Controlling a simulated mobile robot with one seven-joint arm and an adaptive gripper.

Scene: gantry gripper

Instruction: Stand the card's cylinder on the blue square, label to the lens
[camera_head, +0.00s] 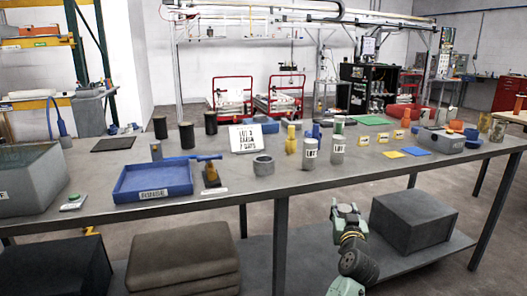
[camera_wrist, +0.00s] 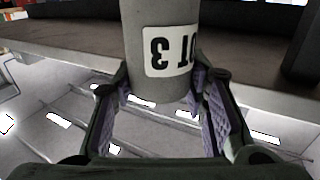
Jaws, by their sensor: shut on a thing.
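My gripper (camera_head: 346,210) is in front of the table's front edge, below its top, in the head view. In the wrist view its fingers (camera_wrist: 172,112) are shut on a grey cylinder (camera_wrist: 135,20). I cannot make out the held cylinder in the head view. A white card (camera_head: 245,139) with "LOT 3" in its top line stands on the table. The flat blue square (camera_head: 417,151) lies bare at the right. I cannot pick out the lens.
Two grey cylinders with "LOT" labels, one nearer (camera_head: 310,154) and one farther (camera_head: 337,150), stand mid-table. A yellow square (camera_head: 393,154) lies beside the blue one. A blue tray (camera_head: 122,190) is at left.

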